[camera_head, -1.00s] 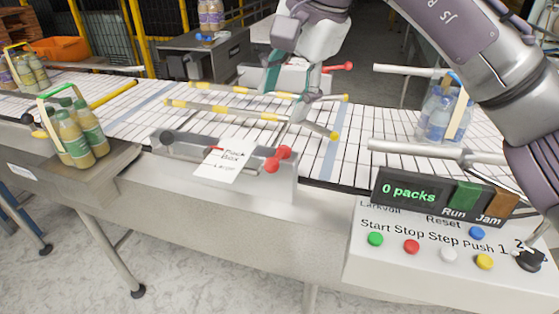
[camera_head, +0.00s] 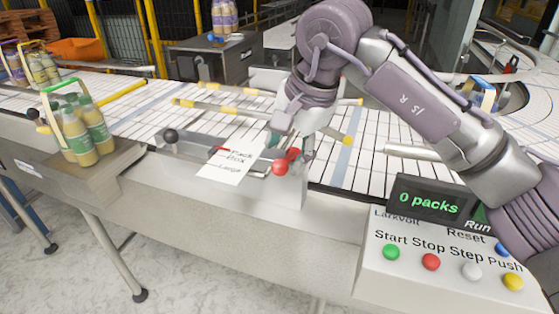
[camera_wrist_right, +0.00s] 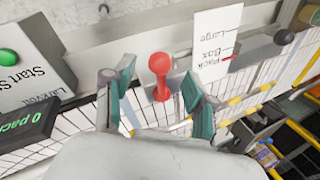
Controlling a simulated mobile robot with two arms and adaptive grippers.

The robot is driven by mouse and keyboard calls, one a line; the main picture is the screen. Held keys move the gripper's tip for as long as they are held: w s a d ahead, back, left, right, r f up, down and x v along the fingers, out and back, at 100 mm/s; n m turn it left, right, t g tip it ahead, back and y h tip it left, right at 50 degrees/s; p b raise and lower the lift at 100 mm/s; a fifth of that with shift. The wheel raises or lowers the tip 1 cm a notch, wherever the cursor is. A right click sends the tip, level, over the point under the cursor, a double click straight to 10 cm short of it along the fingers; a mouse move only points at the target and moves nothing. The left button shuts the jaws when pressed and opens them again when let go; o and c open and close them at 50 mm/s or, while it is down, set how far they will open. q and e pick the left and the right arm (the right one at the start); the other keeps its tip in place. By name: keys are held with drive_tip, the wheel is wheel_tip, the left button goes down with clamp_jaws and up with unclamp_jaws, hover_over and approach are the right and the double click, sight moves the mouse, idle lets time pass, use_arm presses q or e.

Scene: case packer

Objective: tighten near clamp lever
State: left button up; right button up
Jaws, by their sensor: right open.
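The near clamp lever (camera_head: 281,167) is red with a round knob. It sits at the right end of the grey near rail block, beside the white "Pack Box Large" card. My right gripper (camera_head: 290,146) is just above and behind it, pointing down, partly hiding its back part. In the right wrist view the red lever (camera_wrist_right: 159,66) lies between the two teal-padded fingers of the open right gripper (camera_wrist_right: 156,80). A gap shows on both sides, and I see no clear contact. My left gripper is not in view.
A black-knobbed handle (camera_head: 170,137) stands left of the card (camera_head: 230,160). Yellow-tipped guide rods (camera_head: 205,105) cross the white conveyor. The control panel (camera_head: 430,245) with "0 packs" display is at front right. Bottle packs (camera_head: 80,130) stand at left.

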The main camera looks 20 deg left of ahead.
sight(282, 163)
drive_tip(key=shift+p+x, duration=0.55)
drive_tip(key=shift+x, duration=2.1)
clamp_jaws()
